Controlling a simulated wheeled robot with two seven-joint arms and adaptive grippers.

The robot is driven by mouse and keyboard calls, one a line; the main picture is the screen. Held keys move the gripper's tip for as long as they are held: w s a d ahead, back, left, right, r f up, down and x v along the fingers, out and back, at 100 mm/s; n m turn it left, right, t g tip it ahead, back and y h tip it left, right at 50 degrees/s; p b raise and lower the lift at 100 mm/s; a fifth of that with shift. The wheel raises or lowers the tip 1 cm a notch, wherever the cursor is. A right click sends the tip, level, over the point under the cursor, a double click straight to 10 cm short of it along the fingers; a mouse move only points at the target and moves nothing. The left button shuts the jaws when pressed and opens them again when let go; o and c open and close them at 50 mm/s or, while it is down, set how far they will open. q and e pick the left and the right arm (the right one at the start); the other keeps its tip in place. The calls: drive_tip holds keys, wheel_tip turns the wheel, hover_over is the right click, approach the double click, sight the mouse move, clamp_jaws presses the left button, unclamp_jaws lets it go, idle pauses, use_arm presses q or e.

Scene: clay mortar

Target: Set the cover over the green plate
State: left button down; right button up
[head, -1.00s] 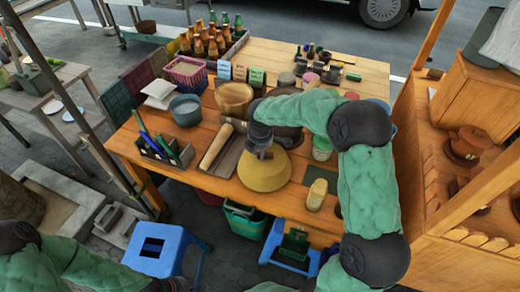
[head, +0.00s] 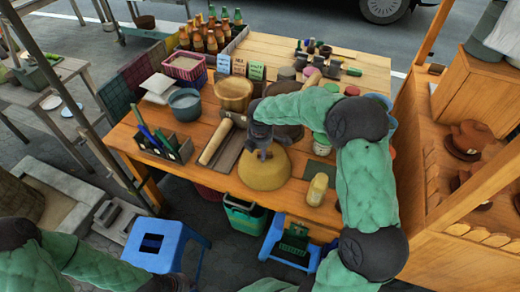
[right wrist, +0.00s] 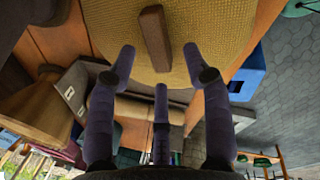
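The cover (head: 266,174) is a yellow woven dome on the wooden table (head: 225,186), near its front edge. Its brown bar handle (right wrist: 155,38) shows in the right wrist view. My right gripper (head: 264,153) is over the top of the cover. In the right wrist view its fingers (right wrist: 159,62) are spread on either side of the handle, with gaps, and hold nothing. A flat dark green square (head: 318,172) lies right of the cover; I cannot tell if it is the green plate.
A rolling pin (head: 216,143) lies close left of the cover. A pale yellow bottle (head: 317,189) stands to its right. A tool box (head: 168,149), blue bowl (head: 186,106) and bottles (head: 212,38) are further left and back. A blue stool (head: 160,244) stands in front.

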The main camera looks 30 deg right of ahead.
drive_tip(key=shift+r, duration=0.15)
wheel_tip(320, 180, up, 12)
drive_tip(key=s, duration=0.2)
drive_tip(key=shift+a+f, duration=0.2)
drive_tip(key=shift+a, duration=0.25)
